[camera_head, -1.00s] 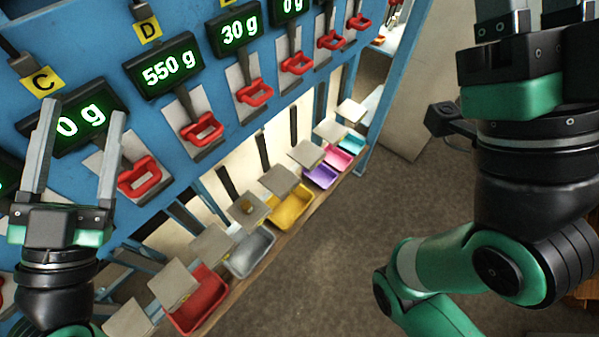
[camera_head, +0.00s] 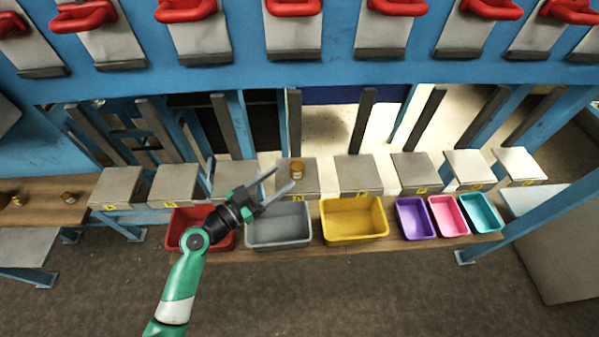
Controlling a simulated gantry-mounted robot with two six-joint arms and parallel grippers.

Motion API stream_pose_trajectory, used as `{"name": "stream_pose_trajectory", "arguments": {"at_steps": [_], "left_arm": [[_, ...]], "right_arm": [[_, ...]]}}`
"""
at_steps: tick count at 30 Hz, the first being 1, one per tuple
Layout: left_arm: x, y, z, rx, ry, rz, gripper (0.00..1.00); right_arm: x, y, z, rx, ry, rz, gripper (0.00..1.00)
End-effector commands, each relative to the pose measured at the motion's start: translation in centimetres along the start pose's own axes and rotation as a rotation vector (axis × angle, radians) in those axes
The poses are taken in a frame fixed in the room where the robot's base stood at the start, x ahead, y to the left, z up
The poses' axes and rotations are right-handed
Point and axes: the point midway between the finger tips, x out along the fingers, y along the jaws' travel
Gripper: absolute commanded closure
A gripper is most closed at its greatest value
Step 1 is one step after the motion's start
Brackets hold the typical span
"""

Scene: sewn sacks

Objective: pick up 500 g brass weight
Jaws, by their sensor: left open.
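A small brass weight (camera_head: 297,168) stands on a grey square pan (camera_head: 310,185) in the middle of the row. Its marking is too small to read. My left gripper (camera_head: 283,178) is open and empty, its two fingers pointing up and right toward the weight. In the picture the fingertips lie just left of and below the weight; I see no grip on it. More small brass weights (camera_head: 68,197) stand on the wooden table at the far left. My right gripper is out of view.
Several grey pans run in a row, with red (camera_head: 185,220), grey (camera_head: 280,233), yellow (camera_head: 353,232), purple (camera_head: 413,232), pink and teal bins on a wooden shelf below. Red handles (camera_head: 292,8) hang on the blue frame (camera_head: 330,75) above. The floor in front is clear.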

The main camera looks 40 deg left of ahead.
Motion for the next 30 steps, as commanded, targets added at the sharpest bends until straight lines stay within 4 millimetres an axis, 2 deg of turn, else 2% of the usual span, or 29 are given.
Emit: {"name": "stream_pose_trajectory", "arguments": {"at_steps": [4,7,14,21,24,30], "left_arm": [[2.9,0.1,-0.1,0.001,0.002,0.003,0.35],[4.0,0.1,-0.1,0.001,0.001,0.002,0.35],[5.1,0.1,0.0,0.001,0.001,0.003,0.35],[9.3,0.1,0.0,0.002,0.001,0.003,0.35],[10.1,0.1,-0.1,0.002,0.001,0.002,0.35],[10.1,0.1,-0.1,0.002,0.001,0.001,0.35]], "right_arm": [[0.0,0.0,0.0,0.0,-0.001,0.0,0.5],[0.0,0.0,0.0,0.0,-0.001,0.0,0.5],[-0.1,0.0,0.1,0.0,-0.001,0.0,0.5],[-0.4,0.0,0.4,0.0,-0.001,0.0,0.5],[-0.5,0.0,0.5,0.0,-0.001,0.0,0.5],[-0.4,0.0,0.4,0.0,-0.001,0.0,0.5]]}}
